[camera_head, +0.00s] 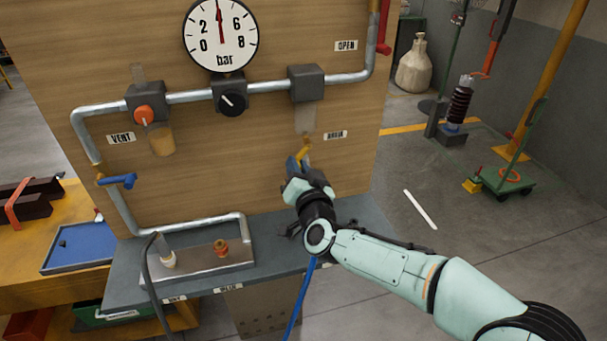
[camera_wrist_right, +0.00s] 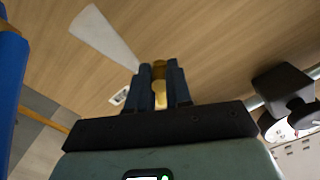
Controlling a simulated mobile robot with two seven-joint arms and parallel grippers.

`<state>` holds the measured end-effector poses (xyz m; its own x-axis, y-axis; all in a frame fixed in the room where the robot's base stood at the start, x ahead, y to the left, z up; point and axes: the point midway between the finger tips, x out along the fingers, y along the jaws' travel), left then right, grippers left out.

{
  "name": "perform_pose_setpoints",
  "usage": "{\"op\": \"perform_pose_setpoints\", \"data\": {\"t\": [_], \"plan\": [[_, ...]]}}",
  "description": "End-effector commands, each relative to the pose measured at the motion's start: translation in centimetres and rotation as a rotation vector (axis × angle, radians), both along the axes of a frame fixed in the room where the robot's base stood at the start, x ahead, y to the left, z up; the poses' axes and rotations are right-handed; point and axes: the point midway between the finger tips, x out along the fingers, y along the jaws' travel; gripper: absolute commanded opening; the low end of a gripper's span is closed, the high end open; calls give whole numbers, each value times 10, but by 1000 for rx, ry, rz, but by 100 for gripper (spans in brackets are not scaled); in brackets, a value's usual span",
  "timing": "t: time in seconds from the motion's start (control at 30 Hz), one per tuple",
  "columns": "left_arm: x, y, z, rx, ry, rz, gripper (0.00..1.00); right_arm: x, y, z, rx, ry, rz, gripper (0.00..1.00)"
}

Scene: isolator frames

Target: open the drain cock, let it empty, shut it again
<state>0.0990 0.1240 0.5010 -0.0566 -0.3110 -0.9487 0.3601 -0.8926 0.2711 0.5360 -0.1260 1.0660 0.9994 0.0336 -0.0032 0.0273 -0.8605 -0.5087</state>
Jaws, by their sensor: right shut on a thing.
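The drain cock (camera_head: 304,150) is a small brass-yellow fitting on the wooden panel, beside a label that appears to read DRAIN (camera_head: 336,135). My right gripper (camera_head: 297,165) is at it, its fingers shut on the brass part. In the right wrist view the dark blue fingers (camera_wrist_right: 161,88) stand on either side of the brass part of the cock (camera_wrist_right: 160,92). The fingers hide much of the cock, so I cannot tell whether it is open or shut. No flow is clearly visible. The gauge (camera_head: 220,35) needle points almost straight up. My left gripper is not in view.
Pipes run across the panel with an orange vent knob (camera_head: 144,115), a black knob (camera_head: 233,103) and a blue lever (camera_head: 117,180). A shelf below carries a metal tray (camera_head: 205,276) with small fittings.

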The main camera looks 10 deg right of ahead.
Motion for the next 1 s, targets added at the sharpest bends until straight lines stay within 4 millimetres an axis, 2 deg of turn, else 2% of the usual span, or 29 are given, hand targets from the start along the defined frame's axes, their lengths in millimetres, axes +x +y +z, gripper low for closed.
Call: {"op": "perform_pose_setpoints", "data": {"t": [0.03,0.6,1.0], "plan": [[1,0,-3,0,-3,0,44,-1,7,5,43,-8,12,0],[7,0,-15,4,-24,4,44,-2,19,31,568,6,10,0],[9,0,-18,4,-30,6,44,-2,19,43,800,13,8,0]]}}
